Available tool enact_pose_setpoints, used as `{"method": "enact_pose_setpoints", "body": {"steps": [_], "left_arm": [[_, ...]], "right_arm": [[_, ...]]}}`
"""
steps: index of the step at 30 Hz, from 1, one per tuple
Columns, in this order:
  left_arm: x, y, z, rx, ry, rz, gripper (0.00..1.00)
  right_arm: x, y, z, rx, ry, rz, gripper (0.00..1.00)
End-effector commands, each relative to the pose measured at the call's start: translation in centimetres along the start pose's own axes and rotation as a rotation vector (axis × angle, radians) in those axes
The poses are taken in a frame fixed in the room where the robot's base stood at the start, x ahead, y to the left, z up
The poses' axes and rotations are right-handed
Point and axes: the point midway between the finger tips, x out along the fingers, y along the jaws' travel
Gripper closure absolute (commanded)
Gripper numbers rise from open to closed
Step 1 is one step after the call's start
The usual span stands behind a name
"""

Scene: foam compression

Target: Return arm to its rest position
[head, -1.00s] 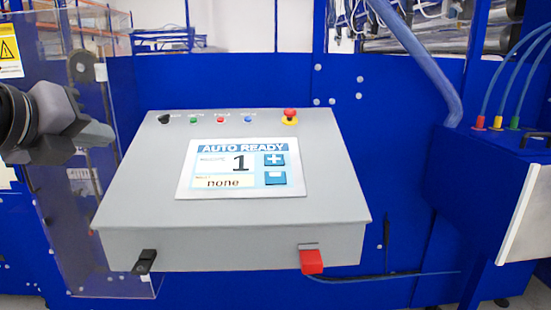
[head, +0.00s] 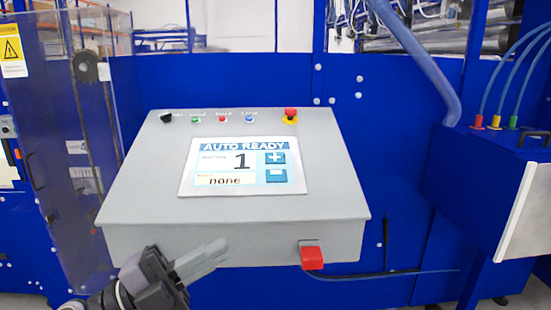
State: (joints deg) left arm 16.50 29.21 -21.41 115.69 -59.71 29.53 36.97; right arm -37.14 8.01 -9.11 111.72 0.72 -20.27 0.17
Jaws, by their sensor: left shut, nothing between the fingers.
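My left gripper (head: 205,258) is at the lower left of the head view, in front of the front face of the grey control box (head: 270,240). Its fingers are together, empty, and point right and slightly up. They overlap the lower front edge of the box in the picture; I cannot tell whether they touch it. The gripper and wrist hide the spot where a black switch shows in the earlier frame. My right gripper is not in view.
The box carries a screen (head: 240,167) reading "AUTO READY", small buttons, a red emergency stop (head: 290,115) and a red switch (head: 312,256) on its front. A clear panel (head: 85,150) stands left.

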Motion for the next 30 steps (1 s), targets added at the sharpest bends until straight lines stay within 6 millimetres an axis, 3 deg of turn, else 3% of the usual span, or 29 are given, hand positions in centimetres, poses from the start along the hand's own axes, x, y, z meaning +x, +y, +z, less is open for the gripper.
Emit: {"method": "enact_pose_setpoints", "body": {"steps": [5,8,13,18,21,25,30], "left_arm": [[-4.1,3.6,4.0,-0.286,-0.252,-0.213,1.0],[-7.4,6.8,6.3,-0.438,-0.433,-0.294,1.0],[-14.6,14.8,8.4,-0.701,-0.779,-0.362,1.0],[-22.1,24.1,6.7,-0.959,-1.117,-0.339,1.0],[-25.3,28.2,4.7,-1.075,-1.257,-0.306,1.0],[-27.6,31.3,2.5,-1.168,-1.361,-0.271,1.0],[-28.5,32.5,1.6,-1.207,-1.401,-0.255,1.0]], "right_arm": [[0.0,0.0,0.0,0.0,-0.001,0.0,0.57],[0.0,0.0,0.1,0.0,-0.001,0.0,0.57],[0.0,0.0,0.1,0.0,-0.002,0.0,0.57],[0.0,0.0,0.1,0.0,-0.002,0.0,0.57],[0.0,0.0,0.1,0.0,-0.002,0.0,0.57],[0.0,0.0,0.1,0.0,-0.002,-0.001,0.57],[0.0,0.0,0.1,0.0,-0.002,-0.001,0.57]]}}
